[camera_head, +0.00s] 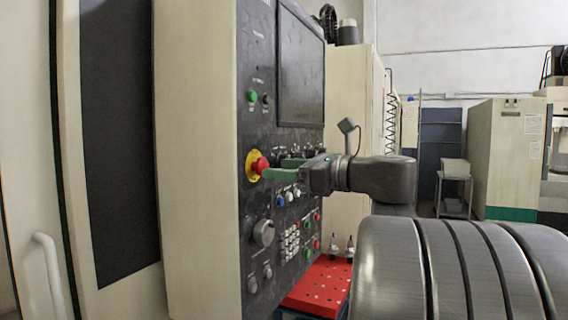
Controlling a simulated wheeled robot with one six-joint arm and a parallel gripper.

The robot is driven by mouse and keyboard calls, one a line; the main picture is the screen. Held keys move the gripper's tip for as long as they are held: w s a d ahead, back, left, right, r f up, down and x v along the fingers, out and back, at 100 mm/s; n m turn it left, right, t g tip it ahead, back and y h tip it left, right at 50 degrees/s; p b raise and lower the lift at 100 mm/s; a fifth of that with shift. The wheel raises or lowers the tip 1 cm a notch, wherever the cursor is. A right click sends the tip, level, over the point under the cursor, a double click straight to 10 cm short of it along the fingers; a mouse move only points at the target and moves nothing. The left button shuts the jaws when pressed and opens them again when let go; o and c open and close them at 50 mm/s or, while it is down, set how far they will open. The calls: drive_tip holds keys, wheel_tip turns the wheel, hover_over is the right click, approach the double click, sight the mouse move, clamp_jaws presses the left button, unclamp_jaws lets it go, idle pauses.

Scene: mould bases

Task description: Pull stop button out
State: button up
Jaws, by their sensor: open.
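The stop button (261,166) is a red mushroom knob on a yellow round base (251,166), set on the dark control panel (262,203) of the machine. My gripper (274,168) comes in from the right with its green fingers pointing at the knob. The fingers are apart, one higher and farther back, one lower and nearer. Their tips are at or just beside the knob's right edge; I cannot tell whether they touch it or straddle it. Nothing is seen held.
Several small buttons and a large round dial (263,233) sit on the panel below my gripper. A dark screen (300,68) is above it. A red perforated tray (318,287) with small bottles stands low behind the panel. A cream cabinet (507,155) stands farther back on the right.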

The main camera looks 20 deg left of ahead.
sight(258, 166)
drive_tip(key=shift+w+a+p, duration=0.15)
drive_tip(key=shift+a+p, duration=0.05)
drive_tip(key=shift+a, duration=0.8)
drive_tip(key=shift+w+a+p, duration=0.1)
drive_tip(key=shift+a+p, duration=0.05)
drive_tip(key=shift+a, duration=0.85)
